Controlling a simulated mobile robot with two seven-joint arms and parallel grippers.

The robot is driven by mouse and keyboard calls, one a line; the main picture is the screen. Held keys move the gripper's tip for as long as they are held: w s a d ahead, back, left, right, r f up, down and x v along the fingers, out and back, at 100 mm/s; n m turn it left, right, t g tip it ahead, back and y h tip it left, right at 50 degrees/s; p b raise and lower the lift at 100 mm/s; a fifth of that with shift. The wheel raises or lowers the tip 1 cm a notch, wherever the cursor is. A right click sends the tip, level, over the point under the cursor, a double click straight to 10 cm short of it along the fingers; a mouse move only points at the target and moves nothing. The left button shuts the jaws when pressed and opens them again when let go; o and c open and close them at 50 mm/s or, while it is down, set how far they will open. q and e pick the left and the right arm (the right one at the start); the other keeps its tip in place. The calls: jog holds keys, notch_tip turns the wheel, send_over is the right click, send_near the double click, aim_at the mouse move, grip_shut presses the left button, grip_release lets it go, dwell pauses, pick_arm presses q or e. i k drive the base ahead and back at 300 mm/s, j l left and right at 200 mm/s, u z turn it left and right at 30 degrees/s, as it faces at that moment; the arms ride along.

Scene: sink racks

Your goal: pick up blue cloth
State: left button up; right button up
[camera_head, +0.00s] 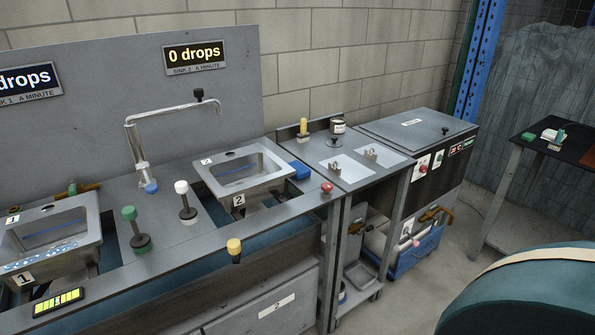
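A small blue item (299,170) lies at the right rim of sink 2 (246,184), on the grey counter. It may be the blue cloth, but it is too small to tell cloth from a block. A blue streak also shows inside the basin of sink 2, and I cannot tell what it is. Neither of my grippers is in view.
Sink 1 (50,239) is at the left, with a faucet (136,152) between the sinks. Knobs in green (130,213), white (182,188), yellow (234,246) and red (326,188) stand up. A blue crate (415,256) sits low right. A teal rounded object (535,298) fills the lower-right corner.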

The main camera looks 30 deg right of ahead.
aim_at(302, 171)
jog(key=i+l+u, duration=0.1)
jog(key=l, duration=0.35)
jog(key=i+l+u, duration=0.1)
jog(key=l, duration=0.4)
jog(key=i+l+u, duration=0.1)
jog(key=l, duration=0.4)
jog(key=i, duration=0.05)
